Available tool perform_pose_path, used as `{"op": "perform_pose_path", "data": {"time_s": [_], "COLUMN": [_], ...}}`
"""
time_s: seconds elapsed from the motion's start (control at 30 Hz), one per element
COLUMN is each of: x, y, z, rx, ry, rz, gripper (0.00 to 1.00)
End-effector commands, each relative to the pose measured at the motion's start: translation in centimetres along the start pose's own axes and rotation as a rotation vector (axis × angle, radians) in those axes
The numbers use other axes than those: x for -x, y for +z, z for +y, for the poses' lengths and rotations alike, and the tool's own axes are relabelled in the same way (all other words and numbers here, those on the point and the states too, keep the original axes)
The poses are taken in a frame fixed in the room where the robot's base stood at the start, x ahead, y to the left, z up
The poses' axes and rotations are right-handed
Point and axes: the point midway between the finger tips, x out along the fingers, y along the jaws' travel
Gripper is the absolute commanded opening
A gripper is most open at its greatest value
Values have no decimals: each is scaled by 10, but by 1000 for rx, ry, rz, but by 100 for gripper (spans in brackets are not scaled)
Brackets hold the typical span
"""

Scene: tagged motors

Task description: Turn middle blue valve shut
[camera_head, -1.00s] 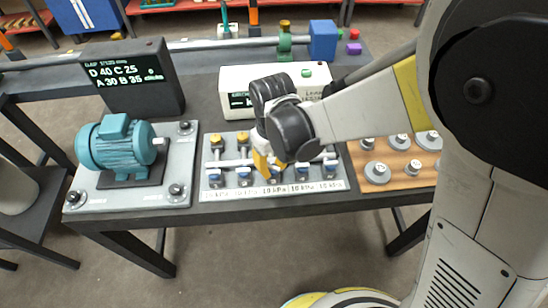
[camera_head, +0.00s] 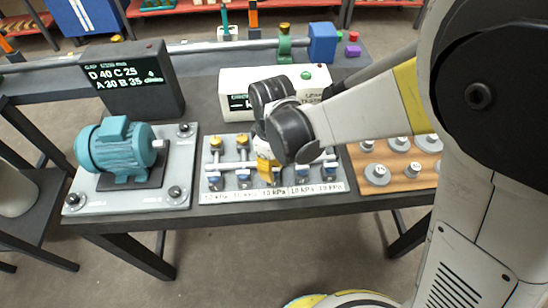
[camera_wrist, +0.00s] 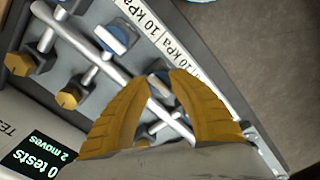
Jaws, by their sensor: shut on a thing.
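The valve panel (camera_head: 205,196) is a grey plate on the bench with a row of blue-handled valves over a label strip. My gripper (camera_head: 269,176) reaches down onto the middle of the row, its yellow fingers covering most of the middle blue valve. In the wrist view my gripper (camera_wrist: 160,76) has its fingers on either side of the middle valve (camera_wrist: 160,88), shut on it; its handle is mostly hidden. A neighbouring blue valve (camera_wrist: 116,38) shows clear of the fingers. The middle valve's exact angle cannot be told.
A teal motor (camera_head: 116,150) on a grey plate stands left of the panel. A white box with a screen (camera_head: 236,80) stands close behind it. A wooden board (camera_head: 400,178) with grey weights lies to the right. Neighbouring valves stand close on both sides.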

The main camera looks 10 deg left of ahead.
Motion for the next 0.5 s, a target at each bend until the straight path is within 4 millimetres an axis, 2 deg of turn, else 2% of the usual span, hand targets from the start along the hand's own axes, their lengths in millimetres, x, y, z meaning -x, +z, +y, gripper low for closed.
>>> {"op": "perform_pose_path", "data": {"time_s": [0.27,0.3,0.33,0.37,0.5], "x": [0,0,0,0,0], "y": [-1,-1,-1,-1,0], "z": [0,0,0,0,0], "rx": [0,0,0,0,0], "ry": [0,0,0,0,0], "rz": [2,2,2,2,1], "gripper": [0,37,46,50,50]}}
